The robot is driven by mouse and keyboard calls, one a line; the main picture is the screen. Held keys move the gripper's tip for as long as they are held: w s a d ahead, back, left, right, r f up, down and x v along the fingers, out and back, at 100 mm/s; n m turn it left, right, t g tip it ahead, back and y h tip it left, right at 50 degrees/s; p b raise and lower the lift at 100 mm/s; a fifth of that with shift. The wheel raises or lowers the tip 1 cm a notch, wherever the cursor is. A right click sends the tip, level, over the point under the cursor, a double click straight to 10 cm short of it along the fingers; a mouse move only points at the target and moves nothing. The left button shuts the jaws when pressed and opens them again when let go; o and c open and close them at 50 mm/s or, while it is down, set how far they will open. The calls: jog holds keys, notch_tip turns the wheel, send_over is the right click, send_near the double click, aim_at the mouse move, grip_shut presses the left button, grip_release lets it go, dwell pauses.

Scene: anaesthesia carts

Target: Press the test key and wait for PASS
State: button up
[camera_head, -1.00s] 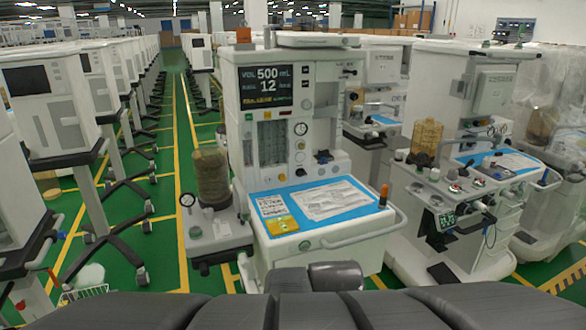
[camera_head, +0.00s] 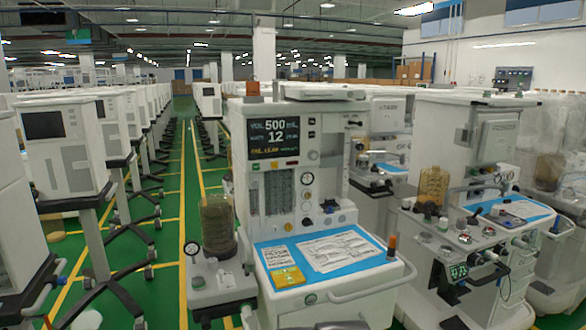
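The anaesthesia cart (camera_head: 350,300) in front of me is white and upright. Its dark screen (camera_head: 274,131) shows 500 mL and 12, with a line of yellow text below that is too small to read surely. A row of small keys or labels (camera_head: 274,165) sits just under the screen; I cannot tell which one is the test key. Below it are flow tubes (camera_head: 279,192) and several gauges and knobs. A yellow card (camera_head: 287,278) and white papers (camera_head: 332,250) lie on the blue worktop mat (camera_head: 268,257). My gripper is out of view.
A canister (camera_head: 218,225) stands on the cart's left side. An orange-topped bottle (camera_head: 392,246) stands at the worktop's right corner. Another cart (camera_head: 440,225) stands close on the right. Rows of white carts (camera_head: 75,150) line the left. A green aisle (camera_head: 184,140) with yellow lines runs back between.

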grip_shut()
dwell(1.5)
